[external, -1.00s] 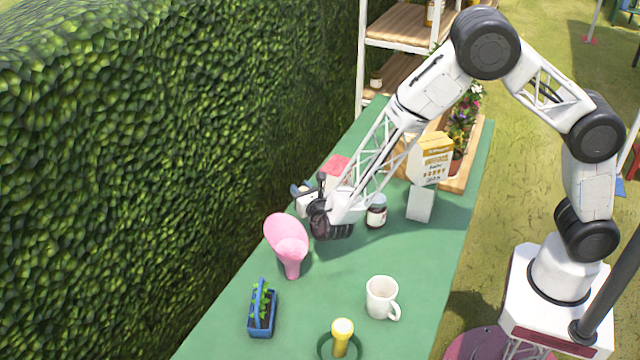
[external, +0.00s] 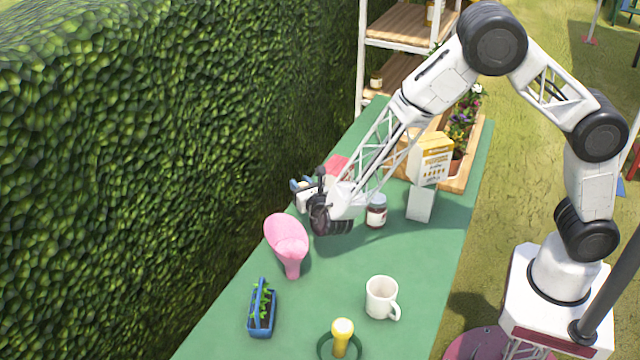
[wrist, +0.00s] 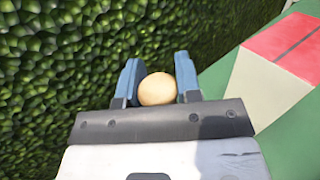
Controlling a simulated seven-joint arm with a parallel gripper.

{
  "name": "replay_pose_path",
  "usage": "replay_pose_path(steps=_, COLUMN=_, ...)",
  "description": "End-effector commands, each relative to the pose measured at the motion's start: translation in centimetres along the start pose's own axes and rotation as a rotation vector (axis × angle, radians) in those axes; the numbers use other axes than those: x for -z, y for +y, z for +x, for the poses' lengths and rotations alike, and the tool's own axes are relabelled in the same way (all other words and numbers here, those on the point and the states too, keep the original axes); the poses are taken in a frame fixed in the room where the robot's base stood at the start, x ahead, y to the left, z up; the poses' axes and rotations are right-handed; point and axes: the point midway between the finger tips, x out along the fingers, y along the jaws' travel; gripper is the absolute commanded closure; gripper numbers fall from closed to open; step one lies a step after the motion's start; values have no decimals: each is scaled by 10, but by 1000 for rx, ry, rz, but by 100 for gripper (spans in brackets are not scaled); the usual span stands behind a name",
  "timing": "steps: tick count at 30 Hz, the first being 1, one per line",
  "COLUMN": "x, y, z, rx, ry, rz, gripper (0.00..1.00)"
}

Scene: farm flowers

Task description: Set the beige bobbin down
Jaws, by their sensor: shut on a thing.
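My gripper (wrist: 158,88) is shut on the beige bobbin (wrist: 157,89), which shows as a round pale end between the two blue fingers in the wrist view. In the external view my gripper (external: 302,188) is at the far left edge of the green table (external: 335,270), beside the hedge. The bobbin cannot be made out there. I cannot tell whether the bobbin touches the table.
A white box with a red top (wrist: 275,70) stands right of my gripper. A pink vase-like object (external: 287,240), a dark jar (external: 376,211), a white mug (external: 381,297) and a blue planter (external: 262,308) stand on the table. The hedge (external: 170,170) borders its left side.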

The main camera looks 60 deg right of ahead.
Motion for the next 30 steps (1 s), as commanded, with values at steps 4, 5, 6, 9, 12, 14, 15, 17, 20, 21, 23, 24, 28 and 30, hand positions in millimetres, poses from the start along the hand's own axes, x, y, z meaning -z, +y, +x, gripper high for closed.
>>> replay_pose_path(steps=4, x=-4, y=1, z=3, rx=-4, ry=-1, rz=1, gripper=91)
replay_pose_path(steps=5, x=-6, y=2, z=5, rx=-6, ry=0, rz=1, gripper=91)
replay_pose_path(steps=6, x=-8, y=2, z=6, rx=-8, ry=0, rz=2, gripper=91)
replay_pose_path(steps=9, x=-16, y=5, z=12, rx=-16, ry=-1, rz=3, gripper=91)
replay_pose_path(steps=12, x=-25, y=8, z=19, rx=-27, ry=-1, rz=3, gripper=91)
replay_pose_path(steps=14, x=-32, y=10, z=24, rx=-35, ry=-1, rz=3, gripper=91)
replay_pose_path(steps=15, x=-37, y=11, z=27, rx=-41, ry=-2, rz=4, gripper=91)
replay_pose_path(steps=17, x=-44, y=13, z=32, rx=-50, ry=-1, rz=2, gripper=91)
replay_pose_path(steps=20, x=-56, y=15, z=41, rx=-66, ry=0, rz=3, gripper=91)
replay_pose_path(steps=21, x=-62, y=17, z=44, rx=-72, ry=-1, rz=3, gripper=91)
replay_pose_path(steps=23, x=-69, y=18, z=49, rx=-82, ry=0, rz=2, gripper=91)
replay_pose_path(steps=24, x=-75, y=19, z=52, rx=-88, ry=-1, rz=3, gripper=91)
replay_pose_path(steps=28, x=-93, y=22, z=61, rx=-111, ry=0, rz=2, gripper=91)
replay_pose_path(steps=30, x=-102, y=23, z=66, rx=-122, ry=0, rz=3, gripper=91)
